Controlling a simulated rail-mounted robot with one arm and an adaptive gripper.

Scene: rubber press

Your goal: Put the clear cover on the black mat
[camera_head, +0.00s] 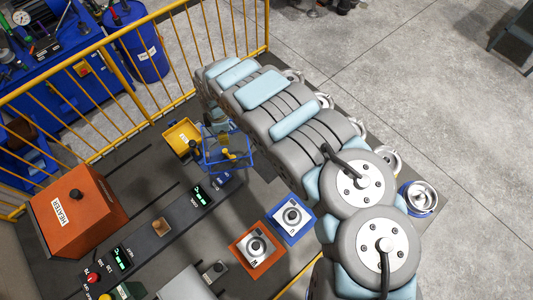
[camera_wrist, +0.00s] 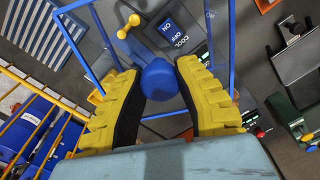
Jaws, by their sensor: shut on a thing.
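The clear cover (camera_head: 226,167) is a see-through box with blue edges and a round blue knob, which shows in the wrist view (camera_wrist: 160,80). My gripper (camera_wrist: 160,70) has its two yellow, black-lined fingers on both sides of the knob and is shut on it. In the head view the cover hangs below my gripper, over the middle of the dark bench near the COOL panel (camera_head: 222,180). Its height above the bench is hard to tell. I cannot make out a separate black mat in either view.
An orange heater box (camera_head: 75,220) stands at the left. A yellow tray (camera_head: 182,137) sits close behind the cover. Orange (camera_head: 240,251) and blue (camera_head: 304,232) plates with round dials lie at the front. A yellow railing (camera_head: 150,110) runs along the back. A yellow lever (camera_wrist: 127,27) shows near the cover.

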